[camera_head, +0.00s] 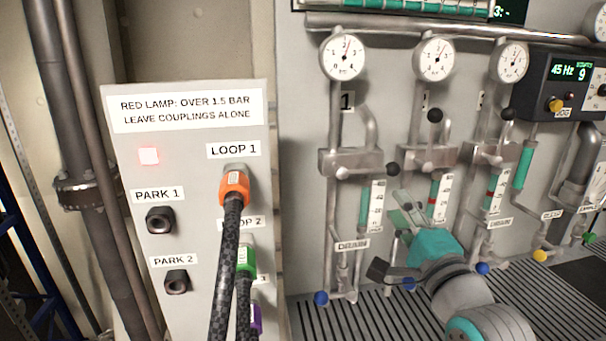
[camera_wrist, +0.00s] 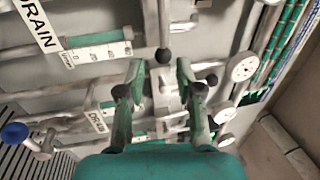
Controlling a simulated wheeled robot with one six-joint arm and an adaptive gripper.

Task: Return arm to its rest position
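My gripper (camera_head: 402,212) is in front of the pipe wall, right of the coupling panel, with its teal body low over the slatted floor. In the wrist view its two fingers (camera_wrist: 160,70) stand apart with nothing held between them. A black ball knob (camera_wrist: 163,55) of a valve shows in the gap, behind the fingertips; I cannot tell how far behind. My arm comes in from the lower right and is bent, with the fingers pointing up toward the valves.
The panel (camera_head: 190,290) has a lit red lamp (camera_head: 148,156). An orange coupling (camera_head: 234,188) sits at LOOP 1, a green coupling (camera_head: 246,258) at LOOP 2; a purple one is partly hidden. PARK 1 (camera_head: 160,220) and PARK 2 (camera_head: 177,282) are empty. Gauges, pipes and valves line the wall.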

